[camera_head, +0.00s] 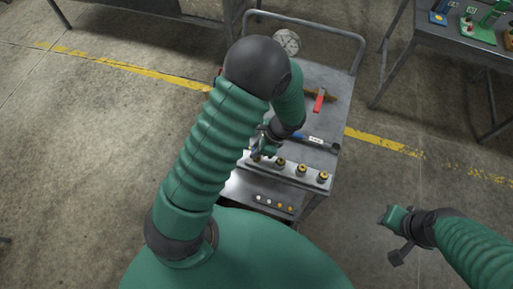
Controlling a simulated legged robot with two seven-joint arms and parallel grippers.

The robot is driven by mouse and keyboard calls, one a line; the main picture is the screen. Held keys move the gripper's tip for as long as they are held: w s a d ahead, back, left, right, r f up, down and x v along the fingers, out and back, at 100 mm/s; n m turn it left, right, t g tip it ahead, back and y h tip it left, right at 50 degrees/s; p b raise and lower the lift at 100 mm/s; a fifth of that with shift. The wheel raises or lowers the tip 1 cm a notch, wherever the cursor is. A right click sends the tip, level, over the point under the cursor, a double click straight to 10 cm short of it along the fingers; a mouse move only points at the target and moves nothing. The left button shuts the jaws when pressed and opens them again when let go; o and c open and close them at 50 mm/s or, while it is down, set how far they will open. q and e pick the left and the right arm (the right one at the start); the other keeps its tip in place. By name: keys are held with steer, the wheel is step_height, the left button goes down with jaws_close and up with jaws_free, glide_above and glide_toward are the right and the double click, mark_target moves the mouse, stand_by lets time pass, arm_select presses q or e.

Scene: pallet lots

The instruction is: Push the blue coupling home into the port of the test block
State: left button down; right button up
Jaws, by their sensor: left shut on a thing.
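The test block (290,175) is a long pale metal bar on the cart, with several brass-ringed ports along its top. My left gripper (257,154) points down at the block's left end, beside the leftmost clearly visible port (280,162). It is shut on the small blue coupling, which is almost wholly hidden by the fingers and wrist. I cannot tell how far the coupling sits in a port. My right gripper (390,236) hangs over the bare floor at the right, away from the cart; its jaw opening is unclear.
The grey cart (313,81) also carries a blue-handled tool (316,140), a red-handled tool (319,100) and a round pale thing (286,42). Small white and orange knobs (279,205) line its front. Another table (440,32) stands at upper right. Floor right of the cart is clear.

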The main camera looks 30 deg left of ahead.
arm_select(q)
steer(key=shift+d, duration=0.7)
stand_by(0.5)
steer(key=shift+a+p, duration=0.3)
steer(key=shift+d, duration=0.2)
steer(key=shift+f+b, duration=0.35)
steer(key=shift+f, duration=0.2)
steer(key=c, duration=1.2)
jaws_free()
steer(key=shift+c, duration=0.2)
steer(key=v, duration=1.6)
steer(key=shift+w+d+r, duration=0.2)
steer(key=shift+d+r, duration=0.05)
steer(key=shift+r, duration=0.1)
